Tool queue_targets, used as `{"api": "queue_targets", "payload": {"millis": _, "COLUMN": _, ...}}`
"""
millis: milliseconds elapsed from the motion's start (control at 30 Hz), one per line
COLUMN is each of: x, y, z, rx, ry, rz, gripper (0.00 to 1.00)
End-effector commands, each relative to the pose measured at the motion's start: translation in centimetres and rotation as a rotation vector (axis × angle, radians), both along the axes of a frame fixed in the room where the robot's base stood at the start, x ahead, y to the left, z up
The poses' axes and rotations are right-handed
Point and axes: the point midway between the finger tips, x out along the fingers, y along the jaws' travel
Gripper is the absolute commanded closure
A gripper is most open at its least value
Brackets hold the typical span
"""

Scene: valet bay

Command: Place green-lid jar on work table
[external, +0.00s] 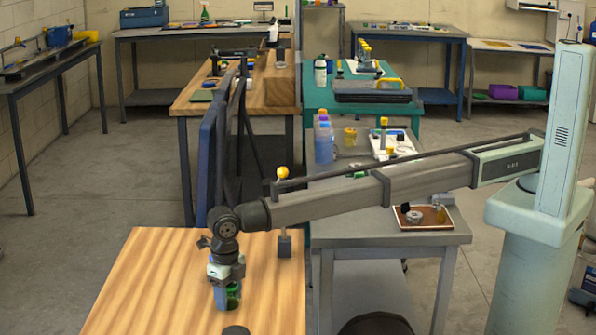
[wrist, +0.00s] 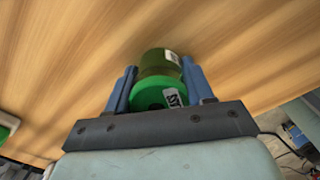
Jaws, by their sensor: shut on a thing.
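The green-lid jar (wrist: 159,90) is between the two blue fingers of my gripper (wrist: 160,88) in the wrist view. Its bright green lid faces the camera, and a small white label with dark marks shows on it. In the external view the jar (external: 233,295) appears as a green shape at the gripper (external: 227,297), low over the wooden work table (external: 150,270). My gripper is shut on the jar. The jar looks upright in the external view. I cannot tell whether its base touches the table top.
A dark round object (external: 236,330) lies at the table's front edge near the gripper. The table's left part is clear. A grey table (external: 440,238) to the right holds a brown tray (external: 424,217). Blue panels (external: 208,150) stand behind the wooden table.

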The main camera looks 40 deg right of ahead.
Motion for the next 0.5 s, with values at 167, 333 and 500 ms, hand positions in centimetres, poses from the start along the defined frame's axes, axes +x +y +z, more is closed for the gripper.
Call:
{"api": "queue_targets", "payload": {"millis": 167, "x": 0.0, "y": 0.0, "z": -0.21, "rx": 0.0, "ry": 0.0, "rz": 0.0, "gripper": 0.4}}
{"api": "queue_targets", "payload": {"millis": 333, "x": 0.0, "y": 0.0, "z": -0.21, "rx": 0.0, "ry": 0.0, "rz": 0.0, "gripper": 0.24}}
{"api": "queue_targets", "payload": {"millis": 500, "x": 0.01, "y": 0.0, "z": -0.2, "rx": 0.0, "ry": 0.0, "rz": 0.0, "gripper": 0.22}}
